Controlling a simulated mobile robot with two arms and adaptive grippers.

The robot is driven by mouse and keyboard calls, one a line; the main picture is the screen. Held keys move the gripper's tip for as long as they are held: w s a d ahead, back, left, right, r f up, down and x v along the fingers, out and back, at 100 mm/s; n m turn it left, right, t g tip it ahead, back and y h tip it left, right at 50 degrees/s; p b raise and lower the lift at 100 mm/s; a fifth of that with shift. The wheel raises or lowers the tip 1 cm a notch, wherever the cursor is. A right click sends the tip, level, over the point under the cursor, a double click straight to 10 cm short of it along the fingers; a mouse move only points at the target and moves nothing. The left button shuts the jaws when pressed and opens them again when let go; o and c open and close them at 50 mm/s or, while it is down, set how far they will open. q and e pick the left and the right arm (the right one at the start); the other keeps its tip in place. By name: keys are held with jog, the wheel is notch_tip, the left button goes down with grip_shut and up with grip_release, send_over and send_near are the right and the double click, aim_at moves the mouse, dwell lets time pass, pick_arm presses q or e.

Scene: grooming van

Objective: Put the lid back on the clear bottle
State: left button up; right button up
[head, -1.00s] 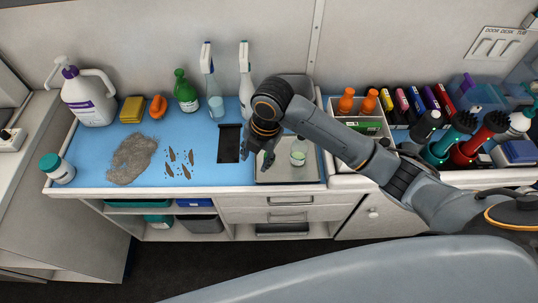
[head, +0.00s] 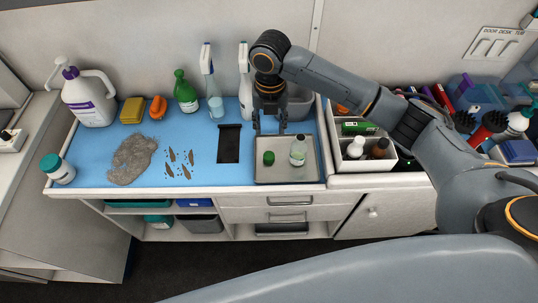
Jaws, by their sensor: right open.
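The clear bottle (head: 298,153) stands upright in the right half of a grey metal tray (head: 287,176), with a little pale green content showing. A small dark green lid (head: 268,158) lies in the tray to the left of the bottle, apart from it. My right gripper (head: 270,130) points down over the tray's back part. It is open and empty, with its fingers apart, behind the lid and touching neither lid nor bottle. My left gripper is not in view.
A dark flat rectangle (head: 229,143) lies left of the tray on the blue mat (head: 205,132). Spray bottles (head: 208,85) and a green bottle (head: 185,92) stand behind. A white divided bin (head: 366,165) with bottles stands to the right. A fur clump (head: 132,158) lies at left.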

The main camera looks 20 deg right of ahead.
send_over(269, 155)
notch_tip(269, 155, down, 7)
jog(key=shift+d+f+p, duration=0.1)
jog(key=shift+f+p, duration=0.05)
jog(key=shift+p, duration=0.25)
jog(key=shift+f, duration=0.15)
notch_tip(269, 155, down, 5)
jog(key=shift+r+p, duration=0.1)
jog(key=shift+p, duration=0.75)
jog(key=shift+c, duration=0.2)
jog(key=c, duration=0.4)
